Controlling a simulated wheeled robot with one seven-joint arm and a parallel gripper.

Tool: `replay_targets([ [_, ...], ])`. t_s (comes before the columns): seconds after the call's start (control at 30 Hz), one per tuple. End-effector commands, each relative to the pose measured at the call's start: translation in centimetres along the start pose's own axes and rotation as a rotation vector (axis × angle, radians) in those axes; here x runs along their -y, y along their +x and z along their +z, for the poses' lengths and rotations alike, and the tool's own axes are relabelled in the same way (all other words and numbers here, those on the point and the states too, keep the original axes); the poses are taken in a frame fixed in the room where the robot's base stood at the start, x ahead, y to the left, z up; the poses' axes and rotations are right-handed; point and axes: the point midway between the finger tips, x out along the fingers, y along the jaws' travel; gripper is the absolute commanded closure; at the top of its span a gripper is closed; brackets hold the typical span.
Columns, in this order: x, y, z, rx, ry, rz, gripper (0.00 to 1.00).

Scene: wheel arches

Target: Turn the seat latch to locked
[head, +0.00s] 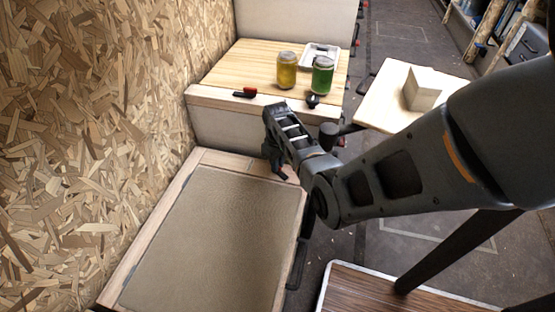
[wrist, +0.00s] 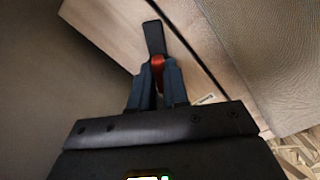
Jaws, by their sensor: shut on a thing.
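The seat latch shows in the wrist view as a red hub (wrist: 158,62) with a dark flat lever (wrist: 153,38) pointing up the picture. It sits on pale wood beside a dark seam. My gripper (wrist: 157,82) has its two blue-grey fingers closed around the red part. In the head view my gripper (head: 277,170) is low at the far wooden edge of the padded seat (head: 205,240). The latch is hidden there behind my gripper. I cannot tell from these views whether the latch stands at locked.
A wooden-topped box (head: 225,75) behind holds a yellow jar (head: 286,70), a green jar (head: 322,75), a white tray (head: 333,52) and a red-and-black item (head: 244,93). A chipboard wall (head: 90,130) bounds the left. A small table (head: 385,100) with a pale block (head: 422,88) stands right.

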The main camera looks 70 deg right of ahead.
Motion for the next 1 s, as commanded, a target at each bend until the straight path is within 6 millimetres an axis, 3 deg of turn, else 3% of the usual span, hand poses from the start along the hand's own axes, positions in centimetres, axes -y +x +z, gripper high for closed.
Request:
replay_targets([
  [1.0,0.42,-0.10,-0.36,-0.003,0.890,-0.001,1.00],
])
